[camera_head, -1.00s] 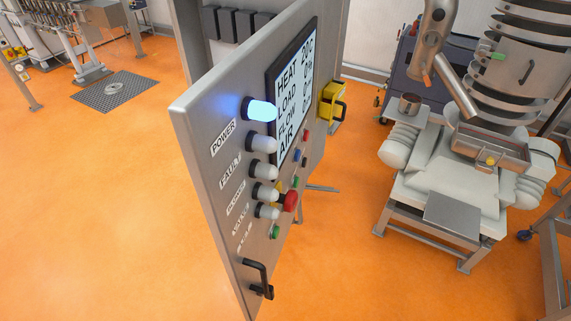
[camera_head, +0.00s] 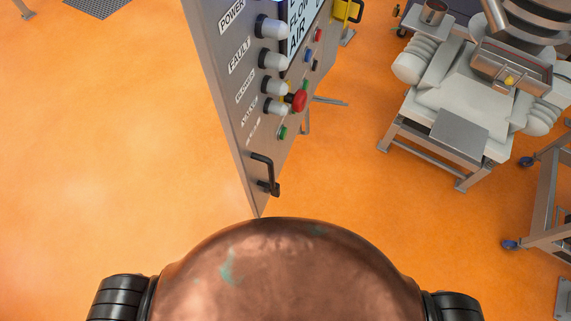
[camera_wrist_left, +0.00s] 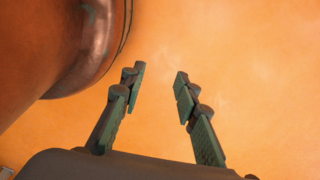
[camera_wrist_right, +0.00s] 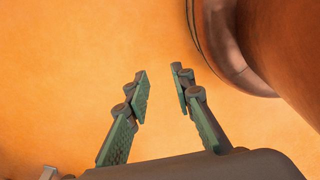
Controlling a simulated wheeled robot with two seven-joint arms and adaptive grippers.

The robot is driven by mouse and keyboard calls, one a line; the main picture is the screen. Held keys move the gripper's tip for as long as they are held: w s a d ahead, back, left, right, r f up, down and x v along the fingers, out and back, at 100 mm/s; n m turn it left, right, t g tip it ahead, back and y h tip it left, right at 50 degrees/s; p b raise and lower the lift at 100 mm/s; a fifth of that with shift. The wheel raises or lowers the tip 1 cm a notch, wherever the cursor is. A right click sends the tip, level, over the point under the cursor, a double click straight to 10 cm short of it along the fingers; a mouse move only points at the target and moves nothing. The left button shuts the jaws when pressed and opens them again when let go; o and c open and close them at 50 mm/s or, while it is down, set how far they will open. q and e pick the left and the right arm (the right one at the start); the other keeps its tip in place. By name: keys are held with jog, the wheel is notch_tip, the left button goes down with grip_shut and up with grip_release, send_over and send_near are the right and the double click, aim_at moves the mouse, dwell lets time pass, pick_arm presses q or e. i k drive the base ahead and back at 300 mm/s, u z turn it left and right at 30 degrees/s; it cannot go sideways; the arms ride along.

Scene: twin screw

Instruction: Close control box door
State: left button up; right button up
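The control box door (camera_head: 228,100) is a grey metal panel seen at an angle in the head view, swung open. Its front carries lamps, labels, buttons and part of a screen. A black handle (camera_head: 264,173) sits near its lower corner. The door's top and the box behind it are out of the head view. My left gripper (camera_wrist_left: 158,72) is open and empty above the orange floor in the left wrist view. My right gripper (camera_wrist_right: 158,75) is open and empty above the floor in the right wrist view. Neither gripper shows in the head view.
A white machine on a metal stand (camera_head: 455,100) stands at the right. A metal frame with blue casters (camera_head: 540,205) is at the far right. The orange floor (camera_head: 120,160) left of the door is clear, with a dark floor grate (camera_head: 97,5) at the back.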

aim_at(247, 51)
jog(key=z, duration=1.35)
jog(key=k, duration=0.7)
jog(key=u, duration=1.5)
